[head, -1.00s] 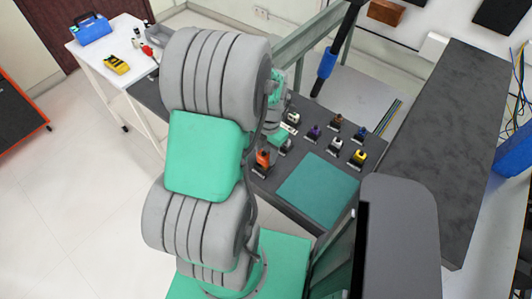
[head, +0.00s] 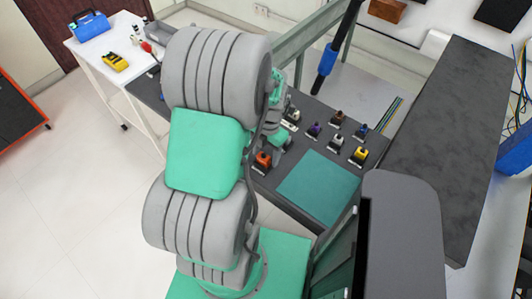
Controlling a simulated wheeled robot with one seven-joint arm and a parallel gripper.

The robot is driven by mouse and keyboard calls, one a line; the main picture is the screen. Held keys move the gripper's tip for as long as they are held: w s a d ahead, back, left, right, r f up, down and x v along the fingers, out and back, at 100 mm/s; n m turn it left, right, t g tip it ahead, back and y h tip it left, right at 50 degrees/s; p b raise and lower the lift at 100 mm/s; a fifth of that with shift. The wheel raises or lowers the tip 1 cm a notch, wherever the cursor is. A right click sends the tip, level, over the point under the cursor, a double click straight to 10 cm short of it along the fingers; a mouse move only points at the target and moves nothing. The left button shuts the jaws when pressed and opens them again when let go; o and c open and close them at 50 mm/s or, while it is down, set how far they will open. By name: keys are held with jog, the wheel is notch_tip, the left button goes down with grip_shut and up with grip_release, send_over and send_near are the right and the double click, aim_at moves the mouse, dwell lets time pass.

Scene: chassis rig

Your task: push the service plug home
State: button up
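A dark workbench (head: 300,222) carries several small plugs or connectors on dark bases. An orange one (head: 262,160) stands nearest my arm; I cannot tell for certain which is the service plug or how deep any sits. My gripper (head: 279,142) is low over the bench, just right of and behind the orange plug. It is small and partly hidden by my arm; its fingers and any contact are unclear.
A teal mat (head: 318,188) lies in front of the plugs. A blue-gripped tool (head: 327,60) hangs above the bench's back. A white cart (head: 95,62) at left holds a blue case (head: 90,26) and a yellow meter (head: 115,62). A dark counter (head: 445,130) stands at right.

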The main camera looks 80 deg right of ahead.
jog(key=shift+o, duration=0.3)
notch_tip(320, 180, up, 8)
jog(key=b, duration=0.1)
jog(key=shift+s+d, duration=0.15)
jog(key=shift+d, duration=0.15)
jog(key=shift+f, duration=0.1)
